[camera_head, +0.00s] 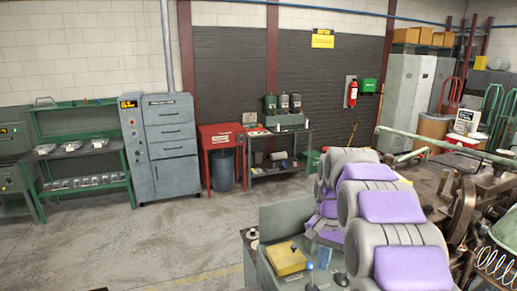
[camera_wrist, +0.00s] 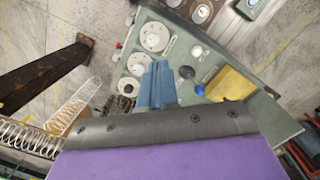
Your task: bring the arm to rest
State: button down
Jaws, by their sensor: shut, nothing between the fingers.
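My arm shows in the head view as grey links with purple pads, folded at the lower right. My gripper (camera_wrist: 157,68) shows in the wrist view as two blue fingers side by side, shut and empty. It is over a grey-green control panel (camera_wrist: 133,63) with round dials, and I cannot tell how high above it. A purple pad with a dark grey edge fills the bottom of the wrist view.
The panel carries a yellow box (camera_head: 285,258), a blue knob (camera_head: 310,267) and a black knob (camera_wrist: 187,72). A coiled spring (camera_head: 495,262) and machinery stand at the right. A grey cabinet (camera_head: 165,145) and a red table (camera_head: 221,136) stand behind. The floor (camera_head: 150,235) at left is clear.

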jog(key=s+a+f+n+b, duration=0.1)
jog(key=s+f+n+b, duration=0.1)
jog(key=s, duration=1)
jog(key=s+a+f+n+b, duration=0.1)
jog(key=s+f+n+b, duration=0.1)
jog(key=s+f+b, duration=0.2)
jog(key=s+a+f+n+b, duration=0.1)
jog(key=s+f, duration=0.6)
jog(key=s, duration=1.4)
jog(key=shift+f+n+b, duration=0.35)
jog(key=shift+n+b, duration=0.25)
jog(key=shift+b, duration=0.55)
jog(key=shift+s, duration=0.1)
